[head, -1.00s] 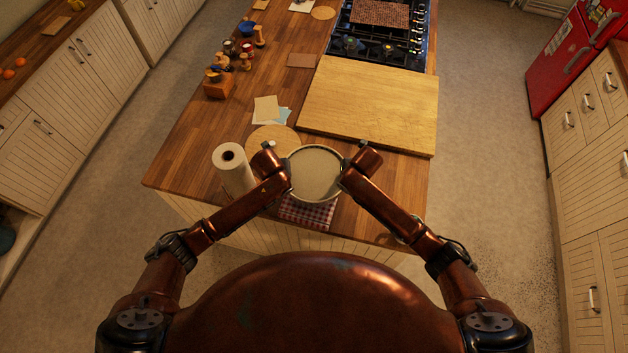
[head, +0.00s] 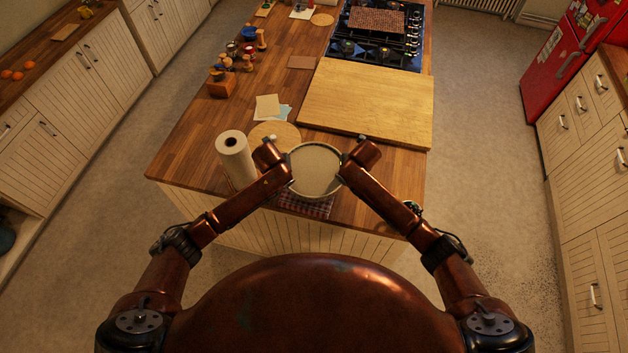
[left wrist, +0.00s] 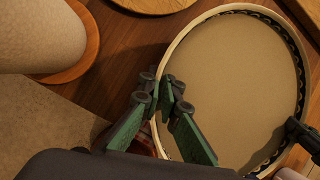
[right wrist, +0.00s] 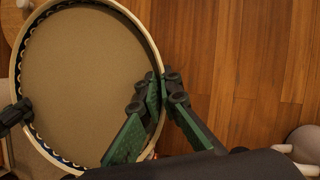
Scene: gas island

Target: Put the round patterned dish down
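The round dish (head: 314,170) has a beige inside, a pale rim and a dark patterned band along its inner wall. It is held level between my two grippers over the near end of the wooden island. My left gripper (left wrist: 165,95) is shut on its left rim, and the dish (left wrist: 235,85) fills the right of the left wrist view. My right gripper (right wrist: 160,90) is shut on the opposite rim, with the dish (right wrist: 85,80) at the left of the right wrist view. The gap beneath the dish cannot be judged.
A checked cloth (head: 305,206) lies partly under the dish. A paper towel roll (head: 235,158) stands close to my left gripper. A round wooden board (head: 275,134) and a large cutting board (head: 368,100) lie behind.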

